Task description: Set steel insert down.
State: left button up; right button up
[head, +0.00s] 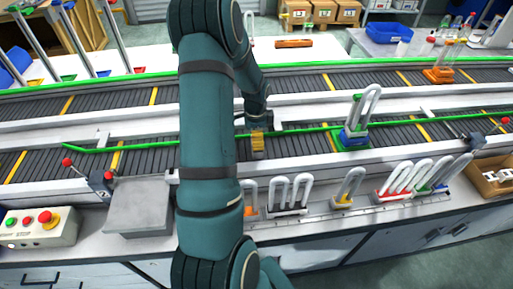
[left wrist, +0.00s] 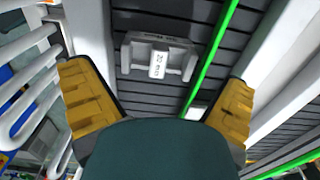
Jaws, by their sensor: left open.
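The steel insert (left wrist: 140,59), a grey block with raised ends and a white label, lies on the dark slats of the conveyor in the left wrist view. It is ahead of my left gripper (left wrist: 160,82), whose two yellow fingers are spread wide with nothing between them. The insert appears apart from both fingers. In the head view my left gripper (head: 257,142) is low over the near conveyor lane, and I cannot make out the insert there. My right gripper is in neither view.
A green and blue holder with clear bent tubes (head: 357,132) stands on the conveyor to the right. Racks of bent tubes (head: 402,192) line the front ledge. A cardboard tray (head: 488,186) is at far right. A grey box (head: 140,205) and control panel (head: 40,228) are at left.

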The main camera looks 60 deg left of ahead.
pick_arm(q)
notch_tip(320, 180, down, 4)
jog(key=shift+w+d+f, duration=0.1)
jog(key=shift+f, duration=0.05)
jog(key=c, duration=1)
jog(key=shift+c, duration=0.2)
